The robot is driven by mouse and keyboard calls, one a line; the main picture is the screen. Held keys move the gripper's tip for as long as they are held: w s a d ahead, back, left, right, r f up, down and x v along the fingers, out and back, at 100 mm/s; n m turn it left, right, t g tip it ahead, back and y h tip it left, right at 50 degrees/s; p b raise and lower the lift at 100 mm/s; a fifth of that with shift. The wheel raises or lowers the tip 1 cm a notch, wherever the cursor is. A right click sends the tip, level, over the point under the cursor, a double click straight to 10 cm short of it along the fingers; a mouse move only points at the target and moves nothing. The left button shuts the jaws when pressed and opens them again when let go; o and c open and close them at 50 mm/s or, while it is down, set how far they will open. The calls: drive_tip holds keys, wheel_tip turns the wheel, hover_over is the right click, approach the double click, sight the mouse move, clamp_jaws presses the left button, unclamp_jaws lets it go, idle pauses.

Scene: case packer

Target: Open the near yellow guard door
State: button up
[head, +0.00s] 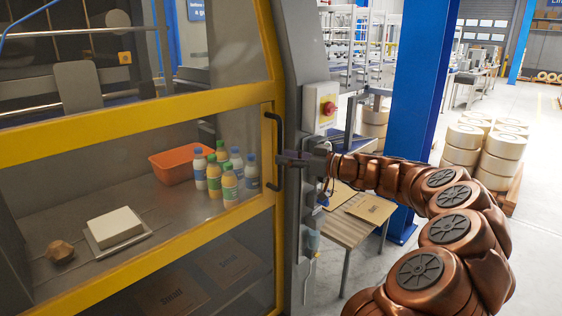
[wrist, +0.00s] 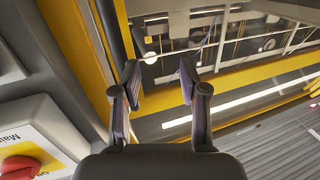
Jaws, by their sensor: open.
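The near yellow guard door (head: 140,118) is a yellow frame with clear panels. It looks shut against the grey post (head: 300,60). Its black vertical handle (head: 278,130) is on the door's right edge. My gripper (head: 288,158) is open at about the handle's mid-height, its fingertips close to it. I cannot tell whether they touch it. In the wrist view my two fingers (wrist: 157,72) are spread with nothing gripped between them. A dark bar, probably the handle (wrist: 113,28), runs by the left finger; the yellow frame (wrist: 240,78) lies beyond.
A control box with a red knob (head: 327,108) is on the post just above and right of my gripper; the red knob (wrist: 20,168) also shows in the wrist view. Behind the door are several bottles (head: 230,185) and an orange bin (head: 175,163). A small table (head: 345,230) stands right.

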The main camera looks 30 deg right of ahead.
drive_tip(key=d+f+t+h, duration=0.1)
drive_tip(key=d, duration=0.4)
drive_tip(key=p+x, duration=0.2)
drive_tip(key=x, duration=0.5)
drive_tip(key=shift+w+f+m, duration=0.25)
drive_tip(key=shift+m, duration=0.05)
drive_tip(key=shift+a, duration=0.1)
clamp_jaws()
